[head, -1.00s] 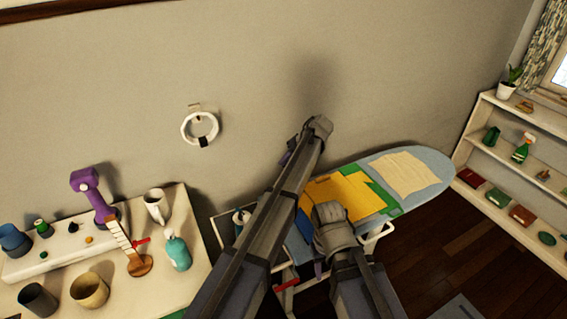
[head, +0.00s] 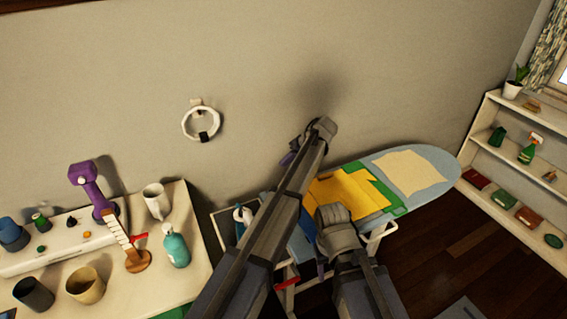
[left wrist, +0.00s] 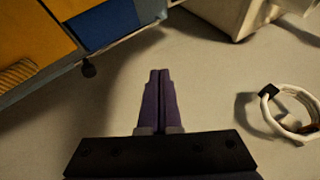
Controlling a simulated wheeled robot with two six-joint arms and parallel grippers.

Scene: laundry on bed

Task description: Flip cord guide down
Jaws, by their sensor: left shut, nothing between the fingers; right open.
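I cannot clearly make out the cord guide in either view. The ironing board (head: 440,172) stands against the wall on the right in the head view, and its near part is hidden behind my arms. My left gripper (head: 289,157) is by the wall at the board's left end. In the left wrist view its purple fingers (left wrist: 159,100) are shut together with nothing between them, in front of bare wall. A dark knob (left wrist: 88,68) shows at a blue edge, up and left of the fingertips. My right gripper (head: 320,268) is low beside the board, open and mostly hidden by its arm.
A white ring (head: 184,124) with a dark clip hangs on the wall; it also shows in the left wrist view (left wrist: 267,108). A cluttered white table (head: 125,285) is at the left, a shelf (head: 482,133) at the right. Folded yellow cloth (head: 345,195) lies on the board.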

